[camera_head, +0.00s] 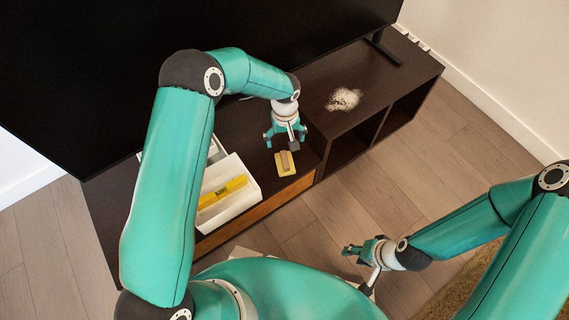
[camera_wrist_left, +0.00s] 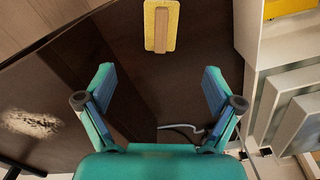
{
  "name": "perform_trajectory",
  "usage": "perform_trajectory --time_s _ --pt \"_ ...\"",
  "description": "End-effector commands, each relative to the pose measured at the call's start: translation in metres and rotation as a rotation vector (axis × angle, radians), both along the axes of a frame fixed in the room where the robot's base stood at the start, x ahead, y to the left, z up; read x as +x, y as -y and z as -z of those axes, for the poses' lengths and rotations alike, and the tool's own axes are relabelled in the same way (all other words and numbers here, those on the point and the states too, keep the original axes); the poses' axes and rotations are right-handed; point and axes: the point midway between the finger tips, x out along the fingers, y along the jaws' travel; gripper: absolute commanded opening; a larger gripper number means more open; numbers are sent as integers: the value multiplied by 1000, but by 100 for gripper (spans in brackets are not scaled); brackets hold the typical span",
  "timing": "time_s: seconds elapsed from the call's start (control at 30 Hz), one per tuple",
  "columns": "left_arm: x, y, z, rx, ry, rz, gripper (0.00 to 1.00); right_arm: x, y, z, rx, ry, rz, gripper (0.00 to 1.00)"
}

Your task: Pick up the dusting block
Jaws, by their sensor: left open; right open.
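The dusting block is a yellow pad with a light wooden grip (camera_head: 285,163). It lies on the dark TV cabinet top (camera_head: 322,119), close to its front edge. It also shows at the top middle of the left wrist view (camera_wrist_left: 161,27). My left gripper (camera_head: 285,139) is open and empty above the cabinet, just behind the block in the head view. In the left wrist view its spread fingers (camera_wrist_left: 158,92) are apart from the block, which lies beyond their tips. My right gripper (camera_head: 357,250) is open and empty over the floor, away from the cabinet.
A white bin (camera_head: 252,188) with a yellow item (camera_head: 222,192) stands left of the block. Pale dust (camera_head: 344,99) is spread on the cabinet to the right. A big dark TV (camera_head: 110,70) stands behind. A cable (camera_wrist_left: 180,128) lies on the cabinet top.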

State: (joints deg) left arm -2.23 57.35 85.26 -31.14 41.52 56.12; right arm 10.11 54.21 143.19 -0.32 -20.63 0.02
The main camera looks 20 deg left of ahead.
Motion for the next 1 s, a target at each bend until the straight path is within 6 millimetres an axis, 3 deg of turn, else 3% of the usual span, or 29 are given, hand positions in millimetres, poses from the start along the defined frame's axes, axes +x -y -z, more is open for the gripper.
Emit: perform_trajectory --time_s 0.1,0.3,0.63,1.0 --pt "-1 0 33 1 -5 1 92 0 0 10 0 0 0 42" --pt "0 2 69 0 -4 5 92 0 0 19 0 0 0 42" --pt "2 3 90 0 -2 7 92 0 0 25 0 0 0 42" --pt "4 2 133 0 -1 8 92 -1 0 42 0 0 0 42"
